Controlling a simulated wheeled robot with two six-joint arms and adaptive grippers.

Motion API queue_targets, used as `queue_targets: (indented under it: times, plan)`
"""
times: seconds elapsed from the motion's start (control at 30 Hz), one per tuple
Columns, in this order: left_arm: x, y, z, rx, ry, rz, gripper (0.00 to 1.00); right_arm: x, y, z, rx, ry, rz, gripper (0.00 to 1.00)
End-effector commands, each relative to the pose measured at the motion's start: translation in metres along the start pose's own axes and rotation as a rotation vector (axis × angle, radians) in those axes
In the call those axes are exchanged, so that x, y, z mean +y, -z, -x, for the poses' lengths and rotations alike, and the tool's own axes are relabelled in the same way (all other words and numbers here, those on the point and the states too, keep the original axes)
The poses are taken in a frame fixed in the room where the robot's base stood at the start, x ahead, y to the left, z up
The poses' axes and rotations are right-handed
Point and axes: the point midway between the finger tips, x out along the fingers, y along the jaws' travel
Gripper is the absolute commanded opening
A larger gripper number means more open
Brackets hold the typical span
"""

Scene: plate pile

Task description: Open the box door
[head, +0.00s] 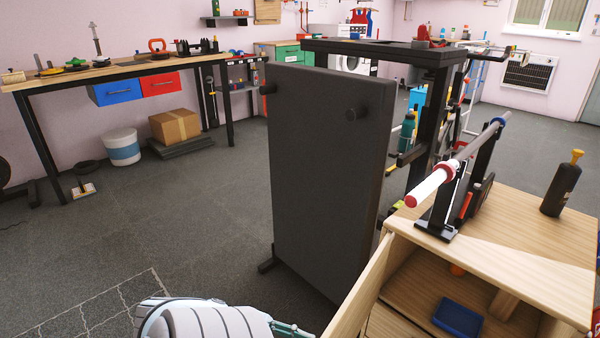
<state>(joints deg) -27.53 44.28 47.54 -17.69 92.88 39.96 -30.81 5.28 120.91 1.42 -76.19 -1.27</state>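The light wooden box (520,235) stands at the lower right, its front cut off by the bottom edge. Its wooden door (362,288) stands swung out to the left, seen nearly edge-on, and the inside shows. A blue tray (458,318) and a small orange item lie inside. My white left arm comes in at the bottom, and a grey-green part of my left gripper (292,329) reaches right towards the door's lower end. Its fingertips are cut off or hidden, so I cannot tell whether it touches the door. My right gripper is out of view.
A rod on a black stand (437,222) and a black bottle (562,185) stand on the box top. A tall dark panel (325,170) stands just behind the door. A workbench (100,78) lies far left. The floor at left is mostly clear.

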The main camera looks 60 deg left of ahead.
Motion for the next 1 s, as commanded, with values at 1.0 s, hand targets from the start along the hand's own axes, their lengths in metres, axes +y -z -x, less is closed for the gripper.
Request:
queue_targets:
  times: [1.0]
  plan:
    - [0.000,0.101,-0.001,0.002,0.000,-0.001,0.30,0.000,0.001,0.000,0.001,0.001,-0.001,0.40]
